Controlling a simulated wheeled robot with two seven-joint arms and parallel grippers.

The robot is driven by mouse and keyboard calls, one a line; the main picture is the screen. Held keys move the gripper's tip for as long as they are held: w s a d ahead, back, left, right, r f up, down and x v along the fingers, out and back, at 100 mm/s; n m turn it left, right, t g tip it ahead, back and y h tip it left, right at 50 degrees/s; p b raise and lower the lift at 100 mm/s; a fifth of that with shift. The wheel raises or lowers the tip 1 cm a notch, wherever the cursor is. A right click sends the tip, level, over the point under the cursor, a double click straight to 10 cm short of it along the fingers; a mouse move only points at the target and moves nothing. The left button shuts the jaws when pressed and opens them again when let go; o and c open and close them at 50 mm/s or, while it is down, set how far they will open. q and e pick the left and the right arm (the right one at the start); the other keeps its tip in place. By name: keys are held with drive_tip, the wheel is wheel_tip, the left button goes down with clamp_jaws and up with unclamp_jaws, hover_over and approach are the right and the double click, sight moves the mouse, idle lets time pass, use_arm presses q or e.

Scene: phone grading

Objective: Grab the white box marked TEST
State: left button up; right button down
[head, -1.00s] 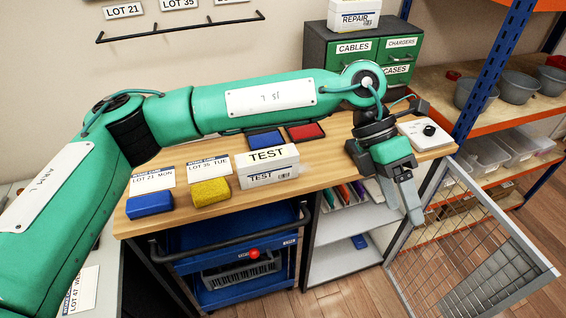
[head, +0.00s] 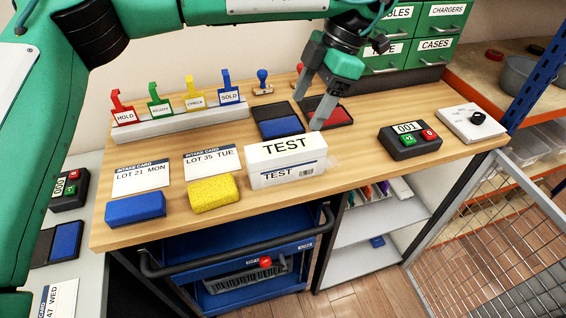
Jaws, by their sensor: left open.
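The white box marked TEST (head: 286,162) stands near the front edge of the wooden bench (head: 370,176), with TEST printed on its top and front. My left gripper (head: 309,112) hangs above the bench, behind and slightly right of the box in the picture. Its jaws are open and empty, pointing down, with one fingertip close to the box's far right corner. I cannot tell the exact gap. My right gripper does not show.
A red ink pad (head: 332,112) and a blue ink pad (head: 277,122) lie behind the box. A yellow sponge (head: 213,193) and a blue block (head: 135,208) are left of it. A counter (head: 410,140) stands right.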

sight(288, 146)
use_arm(q)
drive_tip(key=shift+w+a+f, duration=0.1)
drive_tip(key=shift+w+f, duration=0.05)
drive_tip(key=shift+f, duration=0.25)
drive_tip(key=x, duration=0.7)
drive_tip(key=shift+a+f+p, duration=0.15)
drive_tip(key=shift+f+p, duration=0.2)
drive_tip(key=shift+p, duration=0.05)
drive_tip(key=shift+a+f, duration=0.1)
drive_tip(key=shift+f, duration=0.3)
drive_tip(key=shift+p+x, duration=0.6)
drive_tip(key=shift+x, duration=1.8)
drive_tip(key=c, duration=1.3)
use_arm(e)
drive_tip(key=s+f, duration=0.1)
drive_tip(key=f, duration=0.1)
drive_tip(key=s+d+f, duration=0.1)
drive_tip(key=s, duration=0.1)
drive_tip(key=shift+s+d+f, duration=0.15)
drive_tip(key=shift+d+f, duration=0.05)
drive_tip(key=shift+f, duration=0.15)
